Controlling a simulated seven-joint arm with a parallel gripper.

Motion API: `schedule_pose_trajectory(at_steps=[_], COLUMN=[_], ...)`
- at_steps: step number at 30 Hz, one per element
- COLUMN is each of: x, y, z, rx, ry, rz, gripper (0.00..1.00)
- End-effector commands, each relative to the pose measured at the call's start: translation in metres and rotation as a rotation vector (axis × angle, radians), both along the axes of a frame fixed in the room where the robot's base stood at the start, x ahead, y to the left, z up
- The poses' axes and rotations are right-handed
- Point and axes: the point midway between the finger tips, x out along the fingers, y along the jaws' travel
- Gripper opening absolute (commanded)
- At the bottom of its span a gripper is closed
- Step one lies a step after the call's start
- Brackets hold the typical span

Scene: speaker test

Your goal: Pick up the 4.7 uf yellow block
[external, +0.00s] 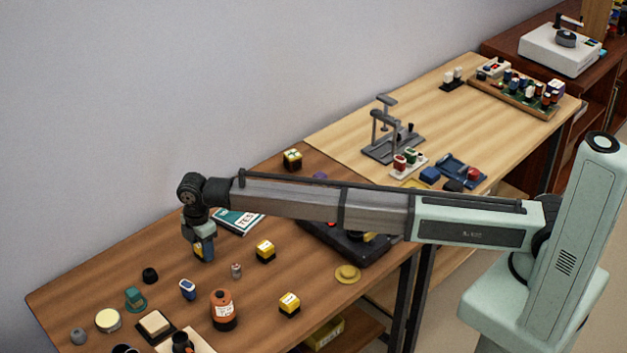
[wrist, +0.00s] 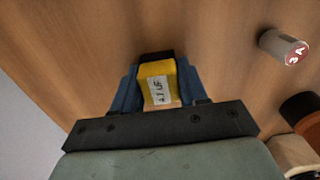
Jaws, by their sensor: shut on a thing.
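A yellow block (wrist: 157,70) with a white label that seems to read "4.7 UF" sits between the two blue fingers of my gripper (wrist: 160,88) in the wrist view. The fingers are shut on it, one on each side, and its far end is black. In the external view my gripper (external: 203,252) points down over the left part of the brown table, and a bit of yellow shows between its fingers. I cannot tell whether the block touches the table.
Other yellow-and-black blocks stand right of my gripper (external: 265,251), near the front edge (external: 289,304) and farther back (external: 292,160). A small grey cylinder (external: 236,270), a blue-white part (external: 188,289) and an orange cylinder (external: 223,308) stand close by.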

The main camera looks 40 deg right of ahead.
Motion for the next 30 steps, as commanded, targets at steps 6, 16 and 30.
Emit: schedule_pose_trajectory(at_steps=[6, 16, 30], x=[0.000, 0.000, 0.001], y=[0.000, 0.000, 0.000], z=[0.000, 0.013, 0.087], rx=[0.000, 0.001, 0.001], ry=[0.000, -0.001, -0.001], rz=[0.000, 0.000, -0.001], gripper=[0.13, 0.13, 0.13])
